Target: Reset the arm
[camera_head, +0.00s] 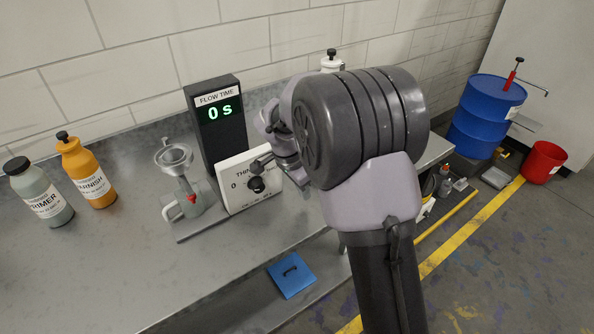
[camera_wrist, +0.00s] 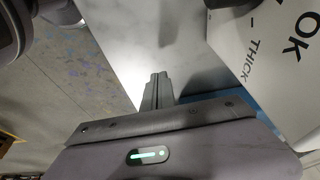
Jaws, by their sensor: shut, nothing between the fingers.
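My arm reaches over the right part of the bench in the head view and hides part of what lies behind it. In the wrist view my gripper (camera_wrist: 158,80) has its fingers together, with nothing between them. The white dial panel (camera_head: 250,180) with a black knob stands right beside the gripper end in the head view. The same panel (camera_wrist: 278,62) fills the upper right of the wrist view, with the words OK and THICK on it. I cannot tell from these views whether the gripper touches the panel or knob.
A FLOW TIME display (camera_head: 215,120) reads 0 s. A funnel stand with a mug (camera_head: 186,200) is left of the panel. A varnish bottle (camera_head: 88,175) and primer bottle (camera_head: 42,195) stand farther left.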

